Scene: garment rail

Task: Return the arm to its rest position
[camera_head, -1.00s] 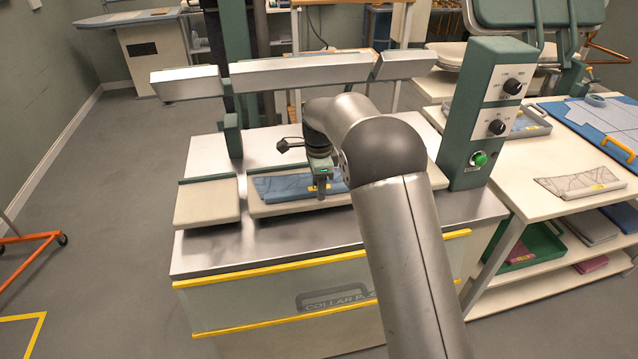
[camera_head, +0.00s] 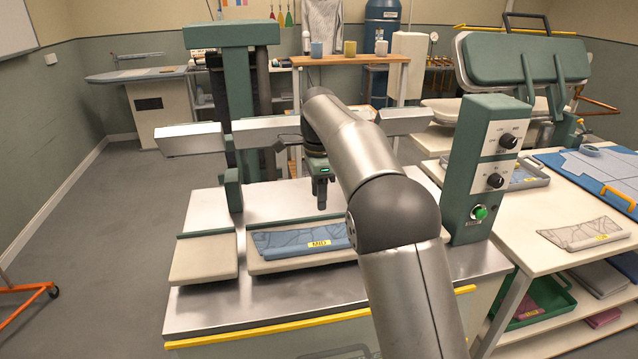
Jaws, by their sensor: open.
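My gripper (camera_head: 321,198) hangs pointing down above the collar press, clear of the cloth below it. Its fingers are small and partly dark in this view. A folded blue-grey patterned cloth (camera_head: 285,240) with a yellow label reading MID lies on the middle pale pad (camera_head: 262,267) of the press. My arm crosses in front of the right part of that pad and hides it.
The press's metal upper bar (camera_head: 265,133) runs behind my gripper. A green control box (camera_head: 485,165) stands to the right. An empty pale pad (camera_head: 205,262) lies at left. A side table holds another folded cloth (camera_head: 580,235). The floor at left is open.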

